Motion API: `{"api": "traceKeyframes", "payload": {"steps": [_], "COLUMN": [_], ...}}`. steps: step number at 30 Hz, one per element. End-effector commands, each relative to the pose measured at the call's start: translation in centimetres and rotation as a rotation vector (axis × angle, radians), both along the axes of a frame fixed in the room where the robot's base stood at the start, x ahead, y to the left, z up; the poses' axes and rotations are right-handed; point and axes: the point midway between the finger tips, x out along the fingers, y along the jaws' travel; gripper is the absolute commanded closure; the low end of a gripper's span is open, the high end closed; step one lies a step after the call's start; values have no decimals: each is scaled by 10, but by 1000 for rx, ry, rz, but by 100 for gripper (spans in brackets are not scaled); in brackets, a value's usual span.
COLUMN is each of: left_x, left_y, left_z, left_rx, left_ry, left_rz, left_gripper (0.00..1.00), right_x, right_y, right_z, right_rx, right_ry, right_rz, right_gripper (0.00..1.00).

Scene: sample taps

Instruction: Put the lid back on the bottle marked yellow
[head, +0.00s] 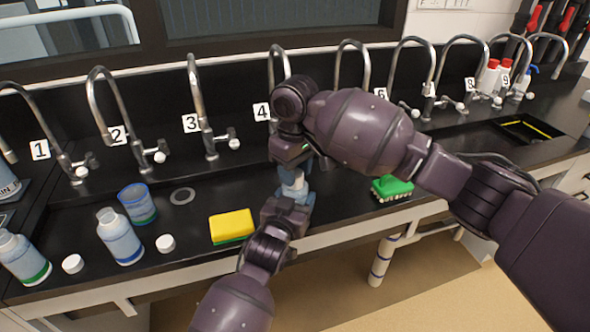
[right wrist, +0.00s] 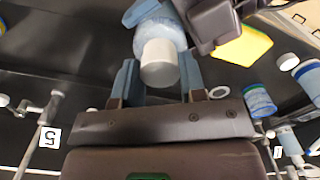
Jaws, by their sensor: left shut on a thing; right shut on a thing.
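A translucent pale-blue bottle (head: 294,190) is held upright above the counter's front part by my left gripper (head: 290,203). It also shows in the right wrist view (right wrist: 157,34). Its coloured marking is hidden, so I cannot tell whether it is yellow. A white lid (right wrist: 160,64) sits at the mouth of this bottle, between the blue fingers of my right gripper (right wrist: 158,85), which is shut on it from above. In the head view my right gripper (head: 295,172) largely hides the lid. Whether the lid is fully seated cannot be told.
A green-banded bottle (head: 22,258), a blue-banded bottle (head: 120,238), two loose white lids (head: 73,263) (head: 166,243) and a blue beaker (head: 138,204) stand left. A yellow sponge (head: 231,226) lies nearer; a green brush (head: 391,188) lies right. Numbered taps line the back.

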Motion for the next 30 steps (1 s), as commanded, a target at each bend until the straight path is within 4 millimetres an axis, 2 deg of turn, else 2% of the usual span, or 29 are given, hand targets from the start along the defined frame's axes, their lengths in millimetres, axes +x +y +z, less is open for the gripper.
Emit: {"api": "traceKeyframes", "payload": {"steps": [5, 9, 10, 15, 25, 30], "left_x": [0, 0, 0, 0, 0, 0], "left_y": [0, 0, 0, 0, 0, 0], "left_z": [0, 0, 0, 0, 0, 0], "left_rx": [0, -1, -1, -1, -1, -1], "left_ry": [0, 0, 0, 0, 0, 0], "left_rz": [0, 0, 0, 0, 0, 0], "left_gripper": [100, 100, 100, 100, 100, 100], "right_x": [0, 0, 0, 0, 0, 1], "right_y": [0, 0, 0, 0, 0, 1], "right_z": [0, 0, 0, 0, 2, 20], "right_rx": [2, 0, 0, 0, 0, 0], "right_ry": [1, -1, -1, -1, -1, -2], "right_rz": [-242, -229, -229, -227, -225, -224], "right_gripper": [90, 90, 59, 33, 32, 32]}}
